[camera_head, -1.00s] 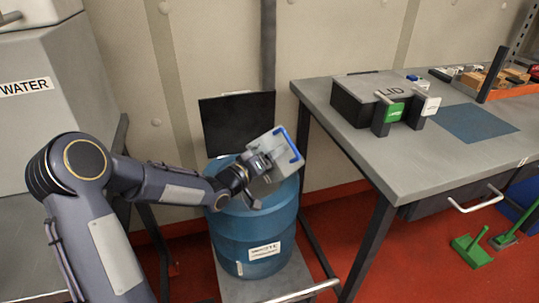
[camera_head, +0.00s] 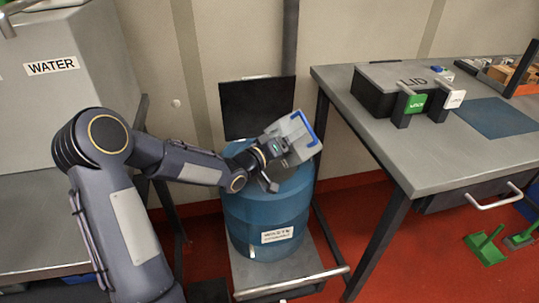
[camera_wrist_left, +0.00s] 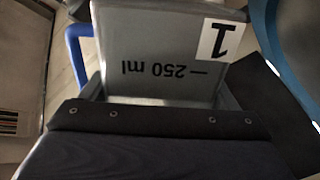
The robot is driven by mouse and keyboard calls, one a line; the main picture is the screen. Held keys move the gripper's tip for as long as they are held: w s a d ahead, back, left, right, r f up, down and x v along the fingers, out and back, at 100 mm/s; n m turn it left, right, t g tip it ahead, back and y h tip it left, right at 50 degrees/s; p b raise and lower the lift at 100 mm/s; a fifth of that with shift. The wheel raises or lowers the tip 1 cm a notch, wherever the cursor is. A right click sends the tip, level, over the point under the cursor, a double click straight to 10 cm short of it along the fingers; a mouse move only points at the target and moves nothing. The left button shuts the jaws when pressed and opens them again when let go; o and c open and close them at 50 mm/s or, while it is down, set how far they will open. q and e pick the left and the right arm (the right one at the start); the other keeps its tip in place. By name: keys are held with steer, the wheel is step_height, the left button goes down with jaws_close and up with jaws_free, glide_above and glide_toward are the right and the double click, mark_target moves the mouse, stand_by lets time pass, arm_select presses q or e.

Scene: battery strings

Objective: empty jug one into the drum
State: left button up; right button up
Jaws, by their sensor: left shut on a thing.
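Jug one is a grey jug (camera_head: 292,136) with a blue handle or edge, held tilted over the top of the blue drum (camera_head: 262,215) in the head view. The drum carries a white waste label. In the left wrist view the jug (camera_wrist_left: 160,50) fills the middle, with a "1" label and an upside-down "250 ml" mark. My left gripper (camera_head: 278,150) is shut on the jug above the drum's top. The jug's contents and the drum's opening cannot be made out clearly. My right gripper is not in view.
The drum stands on a grey trolley (camera_head: 285,270) with a dark upright panel (camera_head: 258,106) behind. A grey table (camera_head: 400,140) at right bears a black lidded box (camera_head: 385,90) with green and white tags. A WATER tank (camera_head: 70,100) stands at left.

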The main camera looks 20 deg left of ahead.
mark_target(278, 129)
arm_select(q)
steer(key=shift+r, duration=0.2)
steer(key=shift+r+n+p, duration=0.45)
steer(key=shift+n+p, duration=0.25)
steer(key=shift+p, duration=0.25)
steer(key=shift+r, duration=0.15)
stand_by(0.8)
steer(key=shift+w+a+r+n+p, duration=0.15)
steer(key=shift+r+n+p, duration=0.25)
steer(key=shift+n+p, duration=0.5)
stand_by(0.8)
steer(key=shift+a+r+n+p, duration=0.15)
steer(key=shift+r+n+p, duration=0.15)
steer(key=shift+p, duration=0.45)
steer(key=shift+a+r+n+p, duration=0.1)
steer(key=shift+r+n+p, duration=0.05)
steer(key=shift+n+p, duration=0.2)
stand_by(0.5)
steer(key=shift+w+a+r+n+p, duration=0.2)
steer(key=shift+r+n+p, duration=0.35)
steer(key=shift+p, duration=0.5)
